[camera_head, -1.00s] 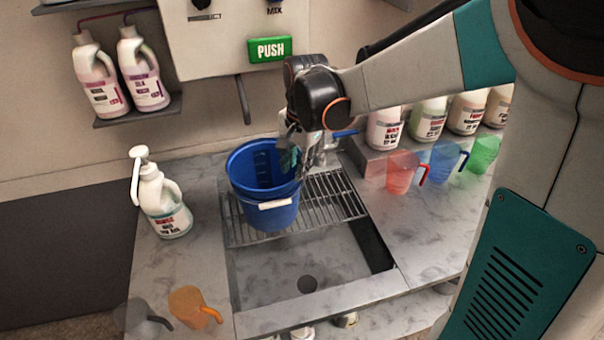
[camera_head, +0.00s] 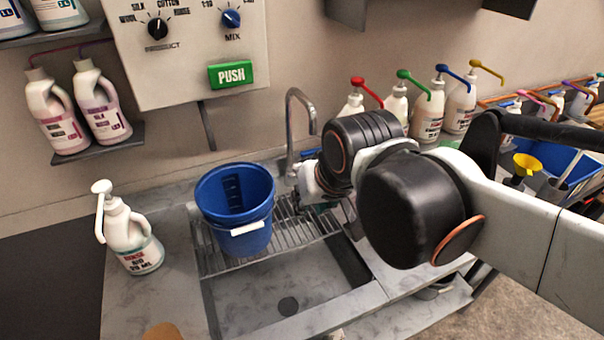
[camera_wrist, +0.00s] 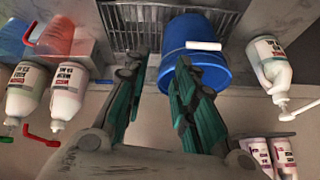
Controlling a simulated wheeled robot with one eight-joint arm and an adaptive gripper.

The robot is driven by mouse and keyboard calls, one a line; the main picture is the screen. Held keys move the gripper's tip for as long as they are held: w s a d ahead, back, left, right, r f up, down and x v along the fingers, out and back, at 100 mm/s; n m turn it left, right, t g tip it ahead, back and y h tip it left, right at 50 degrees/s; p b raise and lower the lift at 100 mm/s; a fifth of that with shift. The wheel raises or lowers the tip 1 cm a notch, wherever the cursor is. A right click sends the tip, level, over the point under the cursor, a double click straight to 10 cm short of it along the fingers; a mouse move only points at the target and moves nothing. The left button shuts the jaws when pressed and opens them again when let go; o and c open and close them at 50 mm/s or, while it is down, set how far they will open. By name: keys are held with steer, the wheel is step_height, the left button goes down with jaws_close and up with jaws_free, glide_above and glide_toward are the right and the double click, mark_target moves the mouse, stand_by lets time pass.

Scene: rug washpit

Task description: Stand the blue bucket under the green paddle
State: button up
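The blue bucket (camera_head: 238,212) stands upright on the metal grate (camera_head: 298,236) over the sink, its pale handle grip at the front. The green paddle (camera_head: 231,74), marked PUSH, is on the front of the wall dispenser, above the bucket in the head view. My gripper (camera_head: 316,205) is just right of the bucket, partly hidden behind my wrist. In the wrist view my gripper (camera_wrist: 152,85) shows its two teal-padded fingers apart with nothing between them. The bucket (camera_wrist: 190,58) lies beyond and beside the right-hand finger there; whether they touch is unclear.
A grey spout (camera_head: 207,125) hangs below the dispenser (camera_head: 180,50). A curved tap (camera_head: 290,125) rises behind the grate. A pump bottle (camera_head: 130,235) stands left of the sink (camera_head: 270,290). Several pump bottles (camera_head: 430,110) line the right. The sink basin is empty.

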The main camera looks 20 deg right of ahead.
steer(key=shift+s+d+f+n+t, duration=0.25)
steer(key=shift+s+n, duration=0.25)
steer(key=shift+s, duration=0.3)
steer(key=shift+s+d+f+n+t, duration=0.1)
steer(key=shift+s+n+t, duration=0.35)
steer(key=shift+s, duration=0.3)
